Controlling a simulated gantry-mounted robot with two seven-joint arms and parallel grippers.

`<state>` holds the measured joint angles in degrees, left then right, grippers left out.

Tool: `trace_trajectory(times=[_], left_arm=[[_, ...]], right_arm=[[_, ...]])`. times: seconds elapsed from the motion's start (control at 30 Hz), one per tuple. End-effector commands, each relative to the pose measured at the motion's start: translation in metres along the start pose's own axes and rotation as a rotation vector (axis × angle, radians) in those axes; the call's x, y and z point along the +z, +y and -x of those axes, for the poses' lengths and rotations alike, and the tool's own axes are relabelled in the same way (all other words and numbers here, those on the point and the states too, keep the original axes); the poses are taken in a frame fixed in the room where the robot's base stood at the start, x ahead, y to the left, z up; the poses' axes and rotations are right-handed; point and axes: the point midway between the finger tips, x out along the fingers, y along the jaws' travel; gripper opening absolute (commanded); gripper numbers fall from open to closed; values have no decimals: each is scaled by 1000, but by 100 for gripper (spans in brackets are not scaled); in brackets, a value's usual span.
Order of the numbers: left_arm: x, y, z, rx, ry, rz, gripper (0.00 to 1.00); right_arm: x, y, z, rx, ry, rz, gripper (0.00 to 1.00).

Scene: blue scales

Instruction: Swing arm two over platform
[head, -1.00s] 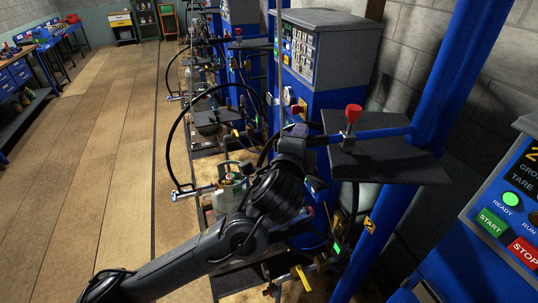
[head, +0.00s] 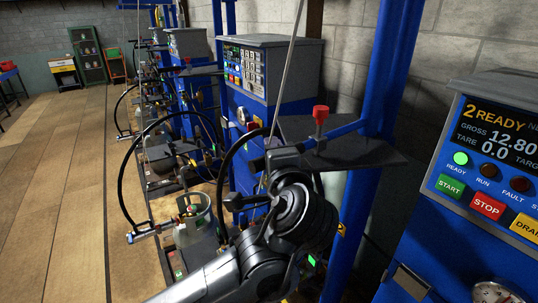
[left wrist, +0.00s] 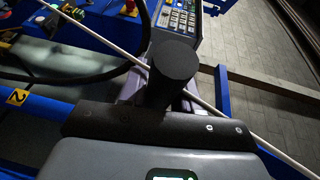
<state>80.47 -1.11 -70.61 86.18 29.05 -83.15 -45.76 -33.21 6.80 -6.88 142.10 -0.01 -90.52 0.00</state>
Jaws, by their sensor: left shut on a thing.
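Arm two is a blue bar (head: 347,129) reaching left from a blue post, with a red knob (head: 320,115) on top. My left gripper (head: 272,160) is at the bar's left end; my wrist hides much of this spot. In the left wrist view, a black cylindrical grip (left wrist: 174,66) stands at my left gripper's jaws, which are shut on it. A platform (head: 198,252) lies low on the floor, left of my wrist, with a pale gas cylinder (head: 197,215) on it. My right gripper is out of view.
A dark shelf plate (head: 375,152) sits beside the post under the bar. Console 2 (head: 490,165), reading READY and 12.80, stands at the right. A black hose (head: 128,190) loops left of my arm. More scale stations recede behind. Floor at left is clear.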

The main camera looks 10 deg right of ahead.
Motion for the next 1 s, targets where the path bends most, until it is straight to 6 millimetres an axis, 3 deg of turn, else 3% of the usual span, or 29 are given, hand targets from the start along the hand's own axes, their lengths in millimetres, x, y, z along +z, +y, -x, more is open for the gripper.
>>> trace_trajectory(times=[0.1, 0.13, 0.23, 0.67, 1.0], left_arm=[[-4, -1, 3, -2, 9, -1, 0], [-4, -1, 3, -2, 9, -1, 37], [-3, -1, 3, -2, 8, -1, 52], [-2, -1, 9, -4, 8, -1, 53], [-2, 0, 61, -6, 10, -1, 53]], right_arm=[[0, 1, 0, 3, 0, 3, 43], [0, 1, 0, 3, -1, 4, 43], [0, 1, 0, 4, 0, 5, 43], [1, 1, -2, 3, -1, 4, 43], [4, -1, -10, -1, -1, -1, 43]])
